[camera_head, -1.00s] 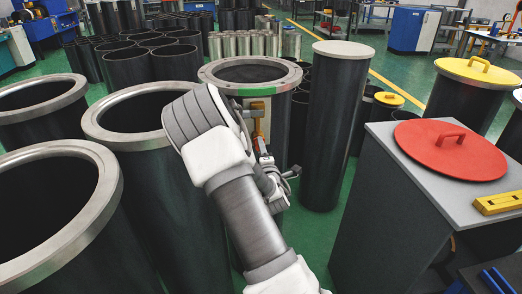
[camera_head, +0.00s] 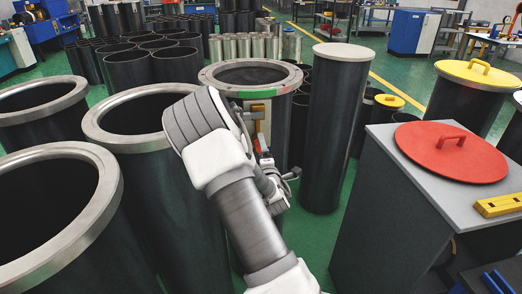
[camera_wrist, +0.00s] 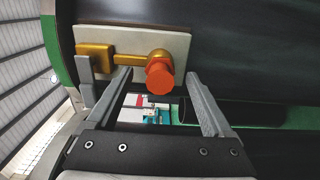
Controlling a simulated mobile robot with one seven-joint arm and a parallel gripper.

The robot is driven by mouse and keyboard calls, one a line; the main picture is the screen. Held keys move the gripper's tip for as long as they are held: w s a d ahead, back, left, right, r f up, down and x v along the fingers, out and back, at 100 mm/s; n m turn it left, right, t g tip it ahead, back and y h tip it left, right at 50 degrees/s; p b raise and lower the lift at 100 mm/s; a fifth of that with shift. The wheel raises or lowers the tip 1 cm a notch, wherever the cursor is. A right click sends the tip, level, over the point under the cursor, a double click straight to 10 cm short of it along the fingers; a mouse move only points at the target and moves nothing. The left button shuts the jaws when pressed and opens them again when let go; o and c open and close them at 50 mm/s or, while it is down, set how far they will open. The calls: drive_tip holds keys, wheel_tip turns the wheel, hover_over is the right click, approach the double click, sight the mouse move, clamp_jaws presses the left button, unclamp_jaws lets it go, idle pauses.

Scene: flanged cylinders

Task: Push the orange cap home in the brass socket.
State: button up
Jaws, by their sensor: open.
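A cream plate (camera_wrist: 115,42) is fixed to the side of a dark flanged cylinder (camera_head: 280,130). It carries a brass block (camera_wrist: 95,55), a thin brass rod and a rounded brass socket (camera_wrist: 160,56). The orange cap (camera_wrist: 160,78) sits at the socket and faces my wrist camera. I cannot tell how deep it sits. My gripper (camera_wrist: 158,74) is open, with one finger on each side of the cap in the wrist view, and clear space beside it. In the head view my wrist partly hides the plate (camera_head: 266,112).
Wide open dark cylinders with metal flanges stand at the left (camera_head: 150,108). A tall capped cylinder (camera_head: 335,120) stands close to the right of the plate. A grey cabinet (camera_head: 385,190) with a red lid (camera_head: 450,155) is farther right. Green floor shows between them.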

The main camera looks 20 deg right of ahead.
drive_tip(key=shift+f+b, duration=0.35)
drive_tip(key=shift+b, duration=0.25)
drive_tip(key=shift+s, duration=0.1)
idle(0.3)
drive_tip(key=b+v, duration=0.1)
drive_tip(key=v, duration=0.5)
drive_tip(key=shift+s+a, duration=0.15)
drive_tip(key=shift+s, duration=0.2)
idle(0.4)
drive_tip(key=shift+r, duration=0.15)
